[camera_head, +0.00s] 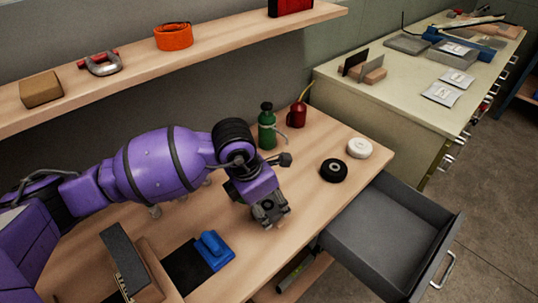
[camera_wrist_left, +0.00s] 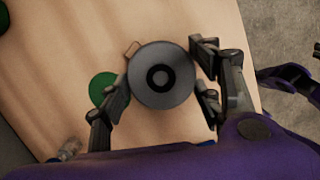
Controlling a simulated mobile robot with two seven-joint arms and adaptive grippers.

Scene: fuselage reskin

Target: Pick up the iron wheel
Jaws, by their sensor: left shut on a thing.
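The iron wheel (camera_wrist_left: 160,97) is a dark grey disc with a black ring around its centre. In the left wrist view it sits between the fingers of my left gripper (camera_wrist_left: 161,102), which is shut on it. In the head view my left gripper (camera_head: 270,212) points down over the front part of the wooden workbench (camera_head: 325,215). There the gripper hides most or all of the wheel. I cannot tell how far the wheel is above the bench. My right gripper (camera_wrist_left: 288,78) seems to show in part at the right edge of the left wrist view.
A black roll (camera_head: 333,170) and a white roll (camera_head: 359,148) lie right of the gripper. A green bottle (camera_head: 266,132) and a red oil can (camera_head: 297,114) stand behind. A blue tool (camera_head: 213,250) lies nearer. An open grey drawer (camera_head: 385,235) juts out at right.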

